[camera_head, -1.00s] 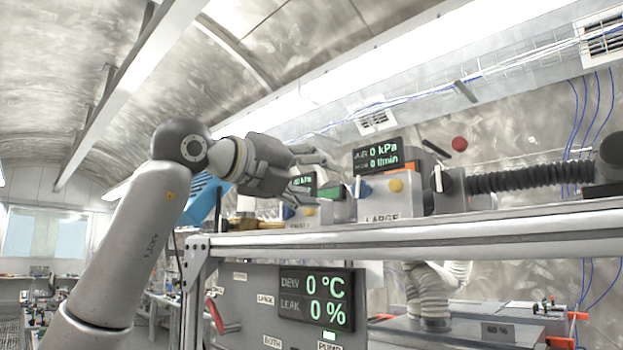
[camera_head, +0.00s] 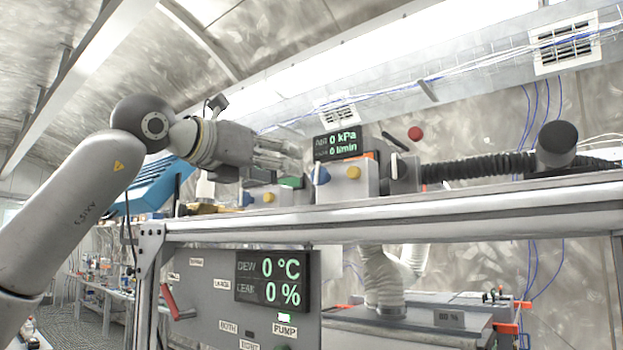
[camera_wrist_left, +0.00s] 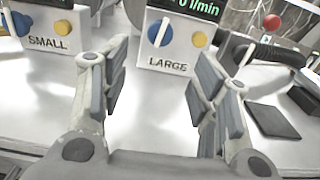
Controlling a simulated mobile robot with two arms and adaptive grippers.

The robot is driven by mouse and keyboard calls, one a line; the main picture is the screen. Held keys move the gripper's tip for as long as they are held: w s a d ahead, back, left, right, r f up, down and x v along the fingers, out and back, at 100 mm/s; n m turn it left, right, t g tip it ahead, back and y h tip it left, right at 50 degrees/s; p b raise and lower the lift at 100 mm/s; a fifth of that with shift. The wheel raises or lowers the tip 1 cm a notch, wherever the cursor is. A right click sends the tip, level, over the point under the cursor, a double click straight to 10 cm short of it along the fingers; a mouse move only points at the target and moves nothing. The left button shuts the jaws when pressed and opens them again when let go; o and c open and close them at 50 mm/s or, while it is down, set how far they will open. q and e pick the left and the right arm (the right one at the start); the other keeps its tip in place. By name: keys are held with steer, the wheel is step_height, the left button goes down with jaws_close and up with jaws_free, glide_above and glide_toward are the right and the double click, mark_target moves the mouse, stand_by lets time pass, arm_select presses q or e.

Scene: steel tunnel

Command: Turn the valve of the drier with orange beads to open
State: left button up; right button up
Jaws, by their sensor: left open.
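No drier with orange beads can be clearly made out. My left gripper (camera_head: 290,155) is in the air above the shelf, left of the box labelled LARGE (camera_head: 345,183). It is open and empty. In the left wrist view my left gripper (camera_wrist_left: 165,95) has its fingers spread, with the LARGE box (camera_wrist_left: 180,50) showing beyond the gap. That box has a blue knob (camera_wrist_left: 160,32) and a yellow button (camera_wrist_left: 199,39). A black handle (camera_head: 395,142) sits on a grey block right of the LARGE box. My right gripper is not in view.
The box labelled SMALL (camera_wrist_left: 50,38) stands left of the LARGE one. A black ribbed hose (camera_head: 475,168) runs right along the shelf (camera_head: 420,214). Below hangs a panel (camera_head: 205,325) with a red lever (camera_head: 174,302) and a display reading 0 °C and 0 % (camera_head: 272,280).

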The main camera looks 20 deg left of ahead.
mark_target(317, 176)
arm_select(q)
steer(key=p+x, duration=0.5)
steer(key=x, duration=0.4)
steer(key=shift+w+d+r, duration=0.1)
steer(key=shift+w, duration=0.1)
steer(key=shift+w+d, duration=0.2)
steer(key=shift+w, duration=0.4)
steer(key=shift+c, duration=0.5)
